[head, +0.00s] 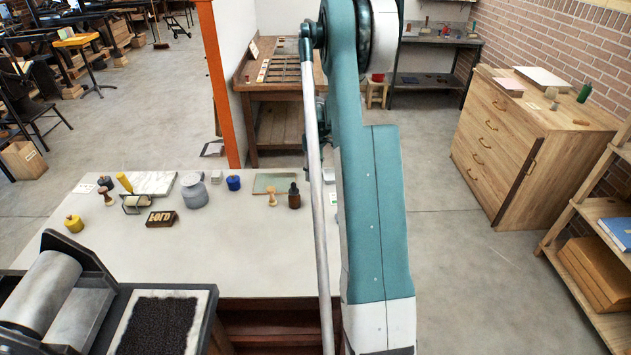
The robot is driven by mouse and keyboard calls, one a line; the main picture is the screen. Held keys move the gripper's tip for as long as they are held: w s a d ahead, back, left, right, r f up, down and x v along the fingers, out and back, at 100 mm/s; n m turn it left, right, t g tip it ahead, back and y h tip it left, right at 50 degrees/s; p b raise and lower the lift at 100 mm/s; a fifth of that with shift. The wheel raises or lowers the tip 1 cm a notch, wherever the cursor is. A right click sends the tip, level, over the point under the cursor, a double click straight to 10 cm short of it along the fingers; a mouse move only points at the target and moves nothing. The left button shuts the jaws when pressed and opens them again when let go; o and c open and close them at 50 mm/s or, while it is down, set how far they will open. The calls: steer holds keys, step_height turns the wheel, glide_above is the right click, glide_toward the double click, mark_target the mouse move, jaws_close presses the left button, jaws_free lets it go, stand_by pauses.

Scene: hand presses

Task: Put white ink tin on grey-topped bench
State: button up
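A bench with a pale grey top (255,255) stands in front of me, below centre. A small whitish block-like item (217,176) sits near its back edge; I cannot tell whether it is the white ink tin. A larger grey lidded can (194,191) stands left of it, and a small blue tin (233,183) right of it. A yellow tin (74,224) is at the bench's left. No clearly white tin can be made out. My arm crosses the picture right of centre and hides part of the bench. My gripper is not visible.
A press with a roller (42,280) and an inked slab (160,325) fill the near left. A dark bottle (294,196), a stamp (271,197) and a type block (161,218) stand on the bench. A wooden drawer cabinet (540,135) stands right. The bench's front middle is clear.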

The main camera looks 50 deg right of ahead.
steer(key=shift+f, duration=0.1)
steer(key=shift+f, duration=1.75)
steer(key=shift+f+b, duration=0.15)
steer(key=shift+b, duration=0.2)
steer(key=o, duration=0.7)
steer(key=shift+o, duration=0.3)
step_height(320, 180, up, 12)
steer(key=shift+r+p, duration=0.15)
steer(key=shift+p, duration=0.65)
